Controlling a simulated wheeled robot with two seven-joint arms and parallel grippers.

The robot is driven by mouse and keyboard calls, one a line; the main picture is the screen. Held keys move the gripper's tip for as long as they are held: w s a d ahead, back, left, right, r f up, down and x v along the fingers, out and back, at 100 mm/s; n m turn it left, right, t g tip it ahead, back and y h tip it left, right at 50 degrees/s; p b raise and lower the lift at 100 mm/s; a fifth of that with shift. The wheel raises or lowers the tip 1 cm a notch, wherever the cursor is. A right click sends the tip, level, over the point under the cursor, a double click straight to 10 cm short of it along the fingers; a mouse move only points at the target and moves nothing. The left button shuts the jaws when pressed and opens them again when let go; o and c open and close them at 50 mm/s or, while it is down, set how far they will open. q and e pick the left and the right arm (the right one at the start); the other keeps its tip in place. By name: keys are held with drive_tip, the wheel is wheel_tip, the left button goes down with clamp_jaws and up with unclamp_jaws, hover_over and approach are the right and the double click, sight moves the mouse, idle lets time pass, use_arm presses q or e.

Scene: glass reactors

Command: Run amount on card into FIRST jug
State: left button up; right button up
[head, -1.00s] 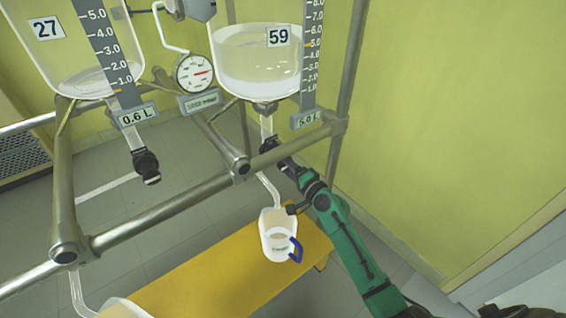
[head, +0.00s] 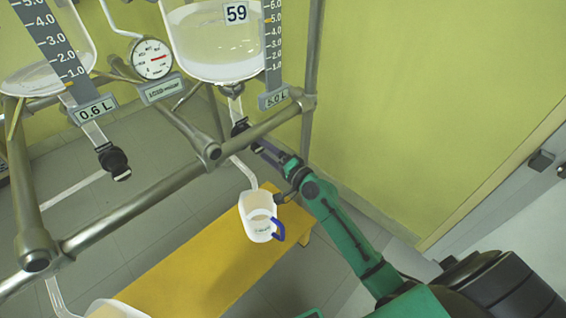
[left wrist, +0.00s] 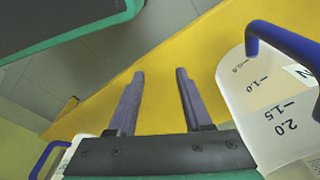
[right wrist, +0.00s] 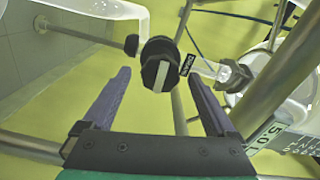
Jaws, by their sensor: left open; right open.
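Reactor 59 (head: 215,45) holds pale liquid, and a plate below its scale reads 5.0 L (head: 273,98). A black valve (head: 240,128) sits on its outlet tube. My right gripper (head: 262,149) is open just short of this valve; in the right wrist view the valve's round knob (right wrist: 160,65) shows ahead, between the open fingers. A white jug (head: 257,212) with a blue handle stands under this outlet; its contents are unclear. A second jug (head: 115,309) is cut off at the bottom edge. My left gripper (left wrist: 158,100) is open and empty, near a graduated jug (left wrist: 275,105).
Metal rails (head: 135,205) cross in front. A pressure gauge (head: 151,59) hangs between the reactors.

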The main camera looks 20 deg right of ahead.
use_arm(q)
drive_tip(key=r, duration=0.1)
drive_tip(key=r+b, duration=0.1)
drive_tip(key=r, duration=0.1)
drive_tip(key=r+b, duration=0.1)
drive_tip(key=shift+w+d+r, duration=0.2)
drive_tip(key=shift+w+d, duration=0.15)
use_arm(e)
drive_tip(key=v, duration=1.1)
drive_tip(key=shift+w+a, duration=0.1)
